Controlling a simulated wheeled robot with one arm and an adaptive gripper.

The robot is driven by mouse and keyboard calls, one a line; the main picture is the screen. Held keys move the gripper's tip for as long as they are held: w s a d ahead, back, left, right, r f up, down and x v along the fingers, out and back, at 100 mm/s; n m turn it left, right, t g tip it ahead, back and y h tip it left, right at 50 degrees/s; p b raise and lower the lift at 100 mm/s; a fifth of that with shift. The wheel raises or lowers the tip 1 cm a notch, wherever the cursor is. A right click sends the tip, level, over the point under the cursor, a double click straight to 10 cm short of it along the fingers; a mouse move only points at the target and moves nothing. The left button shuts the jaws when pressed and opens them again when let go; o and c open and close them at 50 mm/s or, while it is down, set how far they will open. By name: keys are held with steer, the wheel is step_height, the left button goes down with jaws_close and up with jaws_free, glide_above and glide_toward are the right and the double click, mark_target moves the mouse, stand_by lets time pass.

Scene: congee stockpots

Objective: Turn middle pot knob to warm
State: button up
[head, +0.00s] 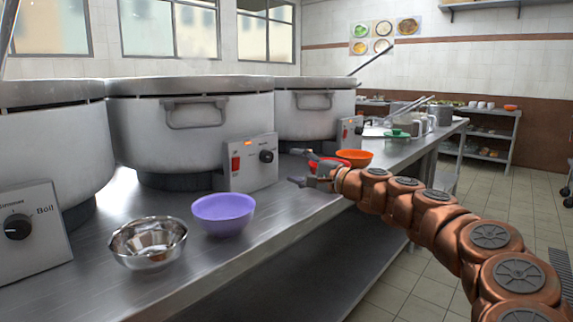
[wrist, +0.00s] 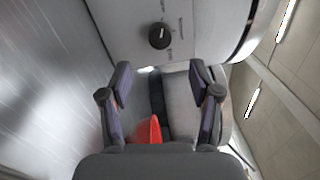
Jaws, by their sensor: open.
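The middle pot (head: 190,130) stands on the steel counter, with its white control box (head: 250,176) in front. The box carries a black knob (head: 266,156) and a red switch (head: 236,163). In the wrist view, which is turned sideways, a black knob (wrist: 160,36) that appears to be this one shows above and beyond the fingertips. Its white mark is visible, but the labels are too small to read. My gripper (head: 296,167) is open and empty, just right of the control box and apart from the knob. Both fingers also show in the wrist view (wrist: 162,85).
A purple bowl (head: 223,214) and a steel bowl (head: 148,243) stand left of my gripper. A red bowl (head: 331,163) and an orange bowl (head: 354,159) are close behind it. The left pot (head: 45,145) and right pot (head: 312,112) flank the middle one.

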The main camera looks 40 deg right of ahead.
steer(key=shift+v, duration=1.45)
steer(key=s+a+r+n+g+y+p, duration=0.1)
steer(key=a+r+n+g+y+p, duration=0.2)
steer(key=a, duration=0.6)
steer(key=s+a+r+n+g+p, duration=0.1)
steer(key=a+r+n+g+p, duration=0.15)
steer(key=a+p, duration=0.4)
steer(key=s+a+r+n+g+y+p, duration=0.1)
steer(key=a+r+n+y+p, duration=0.2)
steer(key=a, duration=0.7)
steer(key=s+a+r+n+g+h+p, duration=0.1)
steer(key=s+a+n+g+p, duration=0.4)
steer(key=a, duration=0.4)
steer(key=s+a+f+n+g+h+p, duration=0.1)
steer(key=s+a+n+g+h+p, duration=0.25)
steer(key=s+p, duration=0.8)
steer(key=s+d+g+h+p, duration=0.2)
steer(key=s+p, duration=0.3)
steer(key=s, duration=0.3)
steer(key=s+d+r+g+h+p, duration=0.1)
steer(key=s+d+g+h+p, duration=0.1)
steer(key=s, duration=0.6)
steer(key=d+h+p, duration=0.1)
steer(key=d+p, duration=0.1)
steer(key=d, duration=0.1)
steer(key=shift+r+g+p, duration=0.25)
steer(key=shift+g+p, duration=0.15)
